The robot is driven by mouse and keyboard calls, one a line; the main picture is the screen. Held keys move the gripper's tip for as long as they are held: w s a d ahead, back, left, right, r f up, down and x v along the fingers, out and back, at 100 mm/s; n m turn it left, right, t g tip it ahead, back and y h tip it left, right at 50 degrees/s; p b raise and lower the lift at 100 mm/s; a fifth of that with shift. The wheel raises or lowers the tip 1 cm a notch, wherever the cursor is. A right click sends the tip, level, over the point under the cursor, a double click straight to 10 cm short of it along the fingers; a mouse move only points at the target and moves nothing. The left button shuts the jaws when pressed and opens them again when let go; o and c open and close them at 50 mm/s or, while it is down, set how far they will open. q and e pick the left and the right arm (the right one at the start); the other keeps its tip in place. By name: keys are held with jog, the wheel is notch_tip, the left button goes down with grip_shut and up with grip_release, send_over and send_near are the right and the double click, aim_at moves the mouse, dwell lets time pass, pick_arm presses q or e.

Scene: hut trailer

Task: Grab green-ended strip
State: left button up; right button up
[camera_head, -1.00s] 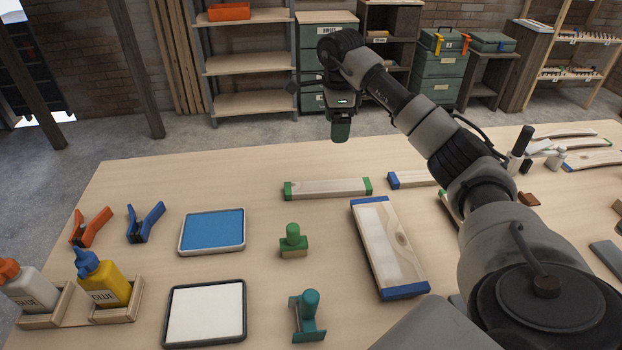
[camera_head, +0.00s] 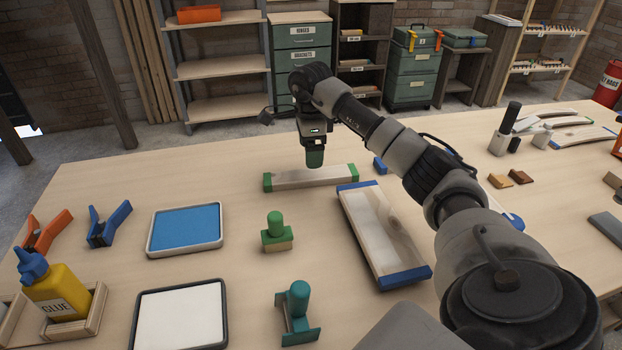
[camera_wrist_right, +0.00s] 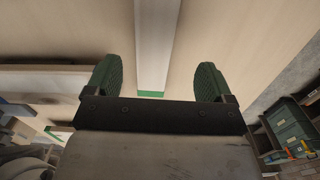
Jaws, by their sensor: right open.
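The green-ended strip (camera_head: 300,179) is a pale wooden bar with a green block at each end, lying flat near the middle of the table. My right gripper (camera_head: 315,158) points down just above the strip in the head view, its fingers partly covering the far edge. In the right wrist view the strip (camera_wrist_right: 156,45) runs between the two spread dark green fingers of my right gripper (camera_wrist_right: 158,75), with a gap on each side. One green end shows near the gripper body. The right gripper is open and empty. My left gripper is not in view.
A wide blue-ended board (camera_head: 382,235) lies close by at the right. A green stamp (camera_head: 277,236), a teal tool (camera_head: 297,310), a blue pad (camera_head: 186,228) and a white pad (camera_head: 180,318) stand nearer. Another blue-ended piece (camera_head: 380,165) is partly hidden behind my arm.

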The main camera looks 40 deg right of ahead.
aim_at(311, 174)
jog(key=f, duration=0.5)
jog(key=shift+s+a+f+p, duration=0.25)
jog(key=shift+s+f+p, duration=0.1)
jog(key=shift+p, duration=0.05)
jog(key=shift+f, duration=0.4)
jog(key=shift+c, duration=0.2)
jog(key=c, duration=1)
jog(key=shift+r, duration=0.1)
